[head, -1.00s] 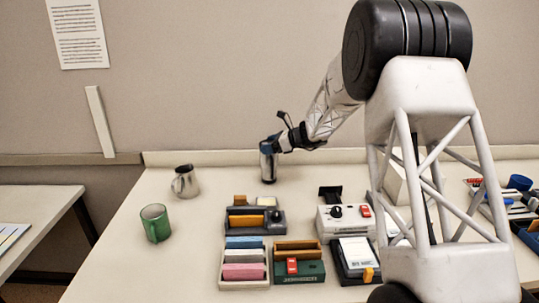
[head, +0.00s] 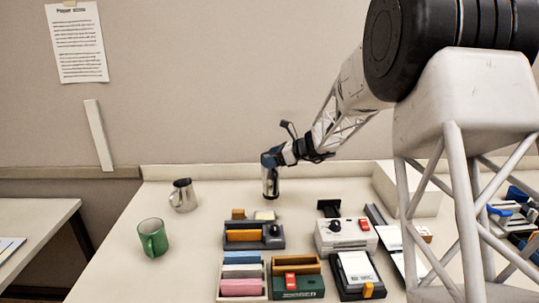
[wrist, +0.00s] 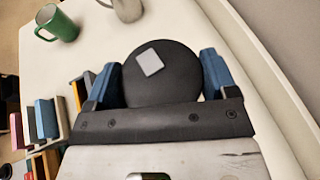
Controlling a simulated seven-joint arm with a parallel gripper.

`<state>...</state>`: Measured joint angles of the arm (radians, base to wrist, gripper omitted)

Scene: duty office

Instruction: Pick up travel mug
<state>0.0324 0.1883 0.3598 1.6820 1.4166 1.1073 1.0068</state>
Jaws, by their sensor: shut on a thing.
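The travel mug (head: 270,187) is a slim silver and dark cylinder, upright at the back of the table. In the wrist view its round dark lid (wrist: 172,84) with a pale square patch lies between the two blue fingers. My gripper (head: 270,163) is shut on the mug around its upper part; it also shows in the wrist view (wrist: 162,82). The mug's lower body is hidden from the wrist view. I cannot tell whether its base touches the table.
A metal pitcher (head: 182,196) and a green mug (head: 152,238) stand to the left. In front are an organizer (head: 254,235), a grey-white device (head: 345,236) and trays of blocks (head: 242,276). The table (head: 205,228) is clear between pitcher and organizer.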

